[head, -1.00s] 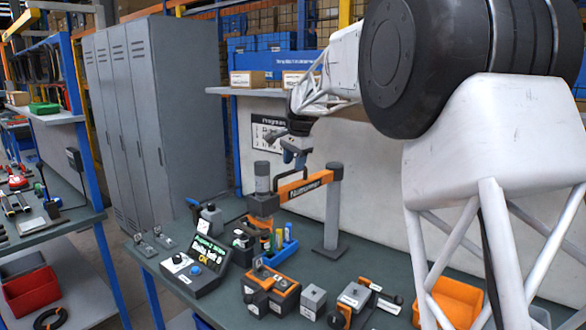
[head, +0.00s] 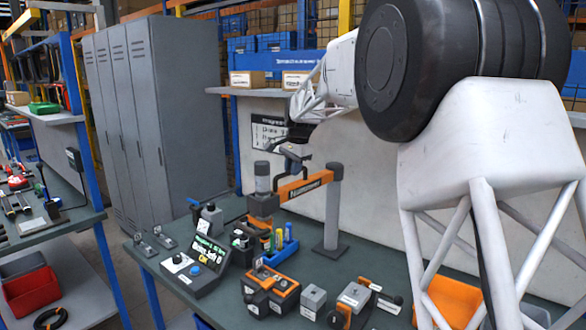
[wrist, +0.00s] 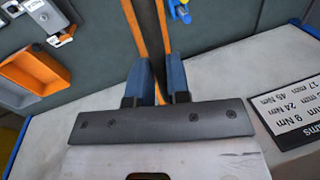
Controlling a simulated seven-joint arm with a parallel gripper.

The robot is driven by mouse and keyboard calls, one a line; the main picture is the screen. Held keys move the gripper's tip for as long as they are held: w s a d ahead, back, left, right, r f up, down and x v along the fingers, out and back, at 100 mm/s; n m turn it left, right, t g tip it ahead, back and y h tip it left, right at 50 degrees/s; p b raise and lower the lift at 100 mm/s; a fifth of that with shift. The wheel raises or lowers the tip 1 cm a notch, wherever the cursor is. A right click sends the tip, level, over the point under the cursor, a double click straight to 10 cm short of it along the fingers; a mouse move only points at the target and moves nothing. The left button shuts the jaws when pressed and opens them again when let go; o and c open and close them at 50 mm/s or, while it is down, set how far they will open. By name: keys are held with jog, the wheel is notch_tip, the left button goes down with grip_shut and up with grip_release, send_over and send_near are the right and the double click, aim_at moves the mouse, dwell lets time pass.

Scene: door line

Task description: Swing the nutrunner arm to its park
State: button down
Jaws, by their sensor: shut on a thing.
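The nutrunner arm (head: 304,186) is an orange beam on a grey post (head: 332,212) at the back of the green bench. Its grey cylindrical nutrunner (head: 262,190) hangs at the beam's left end, over the middle of the bench. A dark bent handle (head: 277,174) rises from the beam. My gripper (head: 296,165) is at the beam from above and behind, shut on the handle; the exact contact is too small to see. In the wrist view, its blue fingers (wrist: 160,90) stand either side of the dark, orange-edged beam (wrist: 148,28), and the grip point is hidden.
Below the beam stand a control box with screen (head: 200,262), small bottles (head: 282,240), orange-black fixtures (head: 270,285) and a grey block (head: 313,298). An orange bin (head: 452,302) is at right. A wall with a program sheet (head: 268,133) is behind.

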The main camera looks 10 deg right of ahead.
jog(key=shift+s+d+n, duration=0.3)
jog(key=shift+s+d, duration=0.2)
jog(key=shift+s, duration=0.05)
jog(key=s+d+n+g, duration=0.1)
jog(key=s+d+n, duration=0.2)
jog(key=d, duration=0.7)
jog(key=s+d+n+g, duration=0.1)
jog(key=s+d+n, duration=0.3)
jog(key=d+n, duration=0.4)
jog(key=shift+d+y, duration=0.4)
jog(key=shift+d, duration=1.25)
jog(key=c, duration=1.1)
grip_release()
notch_tip(320, 180, up, 8)
jog(key=d, duration=0.1)
jog(key=shift+w+d+f, duration=0.15)
jog(key=shift+d, duration=0.1)
